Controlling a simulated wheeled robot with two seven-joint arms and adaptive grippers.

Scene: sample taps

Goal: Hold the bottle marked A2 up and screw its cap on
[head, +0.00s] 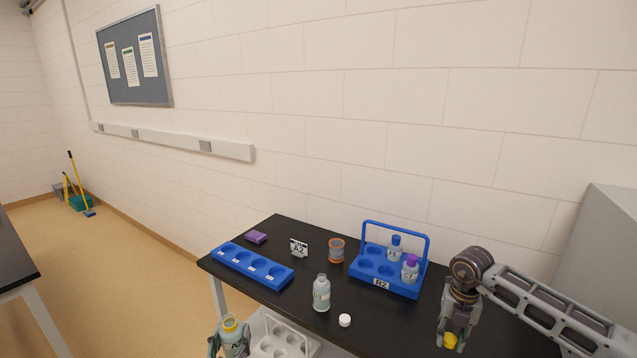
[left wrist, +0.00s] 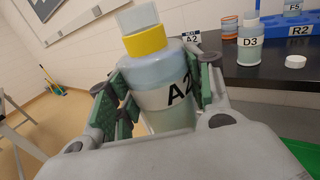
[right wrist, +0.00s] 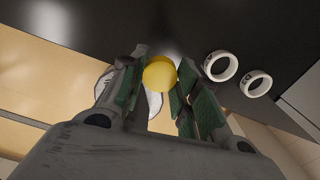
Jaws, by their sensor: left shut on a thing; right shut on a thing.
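My left gripper (left wrist: 155,95) is shut around the bottle marked A2 (left wrist: 170,107), a clear bottle with a yellow collar (left wrist: 147,43) below its uncapped neck. In the head view, bottle A2 (head: 236,346) is held at the bottom left, off the table's front edge. My right gripper (right wrist: 155,88) is shut on a yellow cap (right wrist: 160,73). In the head view, this cap (head: 450,341) is at the lower right, in front of the table and well apart from the bottle. A sign reading A2 (head: 299,248) stands on the table.
An uncapped bottle D3 (head: 321,294) and a white cap (head: 345,320) stand near the table's front. A blue rack (head: 228,256), an orange-ringed container (head: 336,250) and a blue carrier R2 (head: 403,289) with two capped bottles are behind. A white rack (head: 272,347) is below the table's front edge.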

